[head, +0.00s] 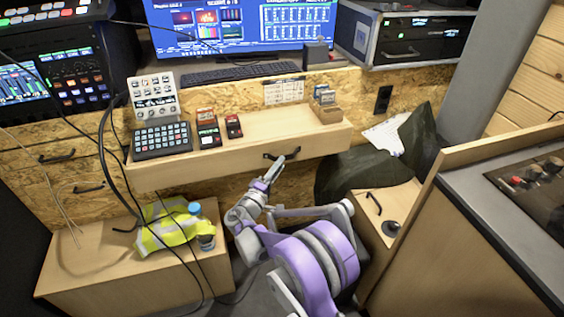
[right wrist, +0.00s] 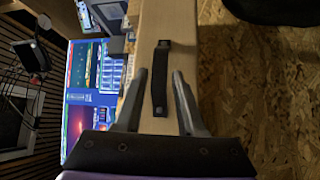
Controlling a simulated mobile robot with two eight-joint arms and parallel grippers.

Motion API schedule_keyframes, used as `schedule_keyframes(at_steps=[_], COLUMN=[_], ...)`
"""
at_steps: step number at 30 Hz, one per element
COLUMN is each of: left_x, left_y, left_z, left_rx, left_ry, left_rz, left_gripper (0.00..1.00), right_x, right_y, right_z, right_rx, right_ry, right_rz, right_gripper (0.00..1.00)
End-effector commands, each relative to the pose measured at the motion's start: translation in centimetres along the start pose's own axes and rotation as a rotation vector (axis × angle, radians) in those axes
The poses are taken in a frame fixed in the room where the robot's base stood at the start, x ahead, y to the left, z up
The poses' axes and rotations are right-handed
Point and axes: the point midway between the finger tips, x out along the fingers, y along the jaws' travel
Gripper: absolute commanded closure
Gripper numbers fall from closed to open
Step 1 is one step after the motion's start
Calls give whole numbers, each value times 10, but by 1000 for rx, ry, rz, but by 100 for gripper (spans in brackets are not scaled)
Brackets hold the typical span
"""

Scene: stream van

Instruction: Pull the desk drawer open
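The desk drawer has a long pale wood front (head: 230,164) below the desk top, with a dark bar handle (head: 284,154) right of its middle. My right gripper (head: 276,168) is at the handle, its arm coming up from below. In the right wrist view the dark handle (right wrist: 160,80) lies lengthwise between the two spread fingers of the right gripper (right wrist: 160,72), with visible gaps on both sides. The fingers are open and hold nothing. The drawer's inside does not show. My left gripper is not in view.
A keypad (head: 162,140), small red-topped boxes (head: 208,130) and a card holder (head: 325,105) stand on the desk. A yellow vest (head: 165,228) and bottle (head: 205,235) are on a low wooden box (head: 130,278). A dark green cloth (head: 360,172) is right of the drawer.

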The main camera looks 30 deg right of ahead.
Motion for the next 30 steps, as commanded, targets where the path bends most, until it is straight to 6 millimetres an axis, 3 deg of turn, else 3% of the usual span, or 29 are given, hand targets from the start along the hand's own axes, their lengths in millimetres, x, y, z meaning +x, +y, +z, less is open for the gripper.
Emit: schedule_keyframes(at_steps=[6,17,23,30], left_x=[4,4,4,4], left_y=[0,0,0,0], left_z=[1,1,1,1], left_rx=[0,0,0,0], left_ry=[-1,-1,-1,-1], left_rz=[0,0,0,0], left_gripper=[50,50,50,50], right_x=[25,30,30,30], right_y=[-1,0,0,0], right_z=[0,0,0,0], right_rx=[-1,0,0,0], right_ry=[-1,1,1,0], right_rz=[0,-1,-1,-1], right_gripper=[62,62,98,100])
